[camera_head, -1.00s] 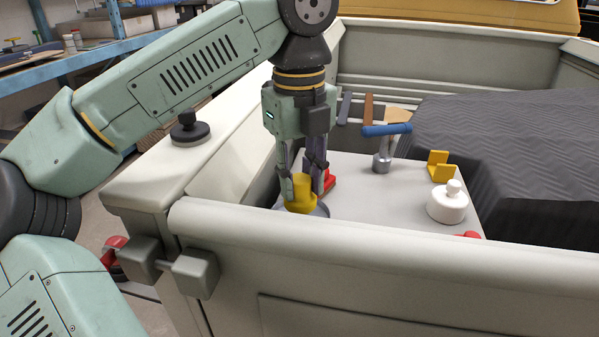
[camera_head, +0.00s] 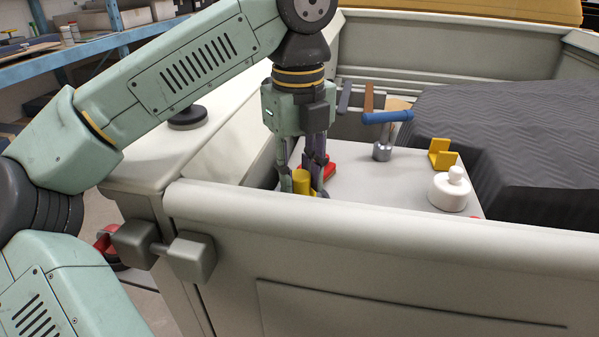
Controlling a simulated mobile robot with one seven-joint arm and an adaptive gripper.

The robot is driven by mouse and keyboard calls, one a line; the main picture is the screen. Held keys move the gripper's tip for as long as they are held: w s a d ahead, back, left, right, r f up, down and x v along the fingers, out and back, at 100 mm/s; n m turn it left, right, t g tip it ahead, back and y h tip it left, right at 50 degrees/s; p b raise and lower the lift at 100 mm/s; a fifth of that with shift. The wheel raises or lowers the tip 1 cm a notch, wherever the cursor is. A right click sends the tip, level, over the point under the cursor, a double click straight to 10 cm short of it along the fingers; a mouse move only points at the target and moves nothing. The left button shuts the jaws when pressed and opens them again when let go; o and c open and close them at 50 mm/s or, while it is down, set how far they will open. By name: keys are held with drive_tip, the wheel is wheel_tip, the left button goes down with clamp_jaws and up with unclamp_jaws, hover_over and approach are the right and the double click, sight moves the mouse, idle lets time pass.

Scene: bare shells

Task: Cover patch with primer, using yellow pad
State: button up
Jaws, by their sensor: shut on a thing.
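My gripper (camera_head: 302,184) reaches down inside the near wall of the pale truck bed. It is shut on the yellow pad (camera_head: 303,182), of which only the yellow upper part shows. The pad's underside and the fingertips' lower ends are hidden behind the wall's top edge, so I cannot tell whether the pad touches anything. A white knobbed container (camera_head: 449,192) stands on the light board to the right; I cannot tell whether it holds primer. I cannot make out the patch.
A dark quilted cover (camera_head: 510,130) fills the right. The near wall (camera_head: 400,235) stands in front. A black knob (camera_head: 187,117) sits on the left ledge.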

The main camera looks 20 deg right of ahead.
sight(299, 175)
drive_tip(key=shift+f+b, duration=0.4)
drive_tip(key=shift+f, duration=0.15)
idle(1.2)
drive_tip(key=shift+r+p, duration=2.8)
drive_tip(key=shift+r, duration=0.75)
